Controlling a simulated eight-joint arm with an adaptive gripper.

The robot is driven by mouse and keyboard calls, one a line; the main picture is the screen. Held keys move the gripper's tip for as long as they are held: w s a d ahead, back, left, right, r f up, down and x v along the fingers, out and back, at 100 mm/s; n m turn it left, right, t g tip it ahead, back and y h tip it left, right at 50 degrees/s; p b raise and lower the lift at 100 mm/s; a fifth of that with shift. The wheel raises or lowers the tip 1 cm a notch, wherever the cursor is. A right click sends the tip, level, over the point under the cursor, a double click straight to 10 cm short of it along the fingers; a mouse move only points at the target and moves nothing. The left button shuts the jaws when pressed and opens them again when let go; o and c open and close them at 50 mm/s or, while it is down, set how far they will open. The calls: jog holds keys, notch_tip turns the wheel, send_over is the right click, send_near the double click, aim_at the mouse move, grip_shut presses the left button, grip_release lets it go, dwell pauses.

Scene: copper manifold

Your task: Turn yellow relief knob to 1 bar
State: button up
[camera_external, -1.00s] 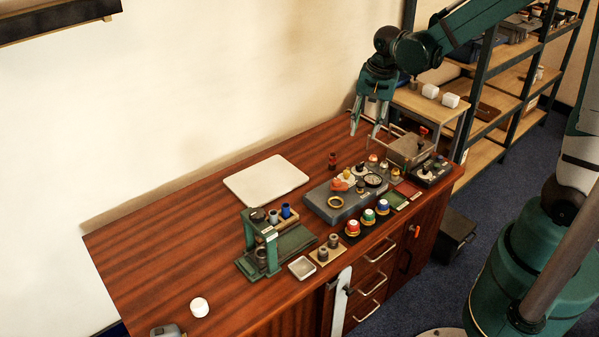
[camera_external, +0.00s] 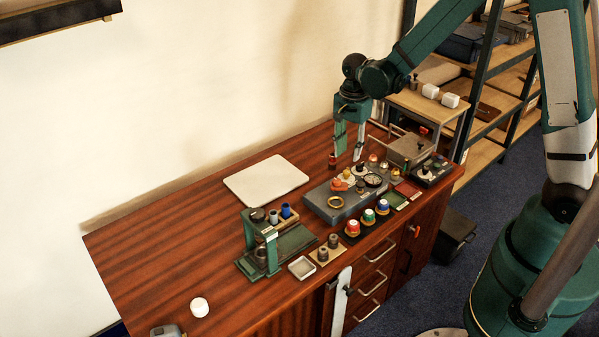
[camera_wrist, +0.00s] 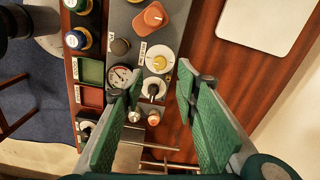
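The yellow relief knob (camera_wrist: 159,62) sits on a white dial on a grey panel (camera_wrist: 118,15) in the wrist view. In the external view the yellow knob (camera_external: 349,174) is small, and its pointer setting is too small to read. A round gauge (camera_wrist: 120,75) is beside it, and a black knob on a white dial (camera_wrist: 153,90) is below it in the wrist view. My gripper (camera_wrist: 161,76) is open and empty, pointing down. In the external view my gripper (camera_external: 345,157) hangs above the back side of the panel, apart from the knob.
An orange knob (camera_wrist: 153,17) is close to the yellow one. A small dark red bottle (camera_external: 332,161) stands behind the panel. Coloured caps (camera_external: 367,216) line its front. A metal box with rails (camera_external: 408,149) is to the right. A white board (camera_external: 266,181) lies left.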

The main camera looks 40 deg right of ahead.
aim_at(347, 171)
jog(key=shift+f, duration=0.1)
dwell(0.3)
jog(key=shift+f+b, duration=0.65)
jog(key=shift+f, duration=3.15)
jog(key=shift+c, duration=0.3)
jog(key=c, duration=0.9)
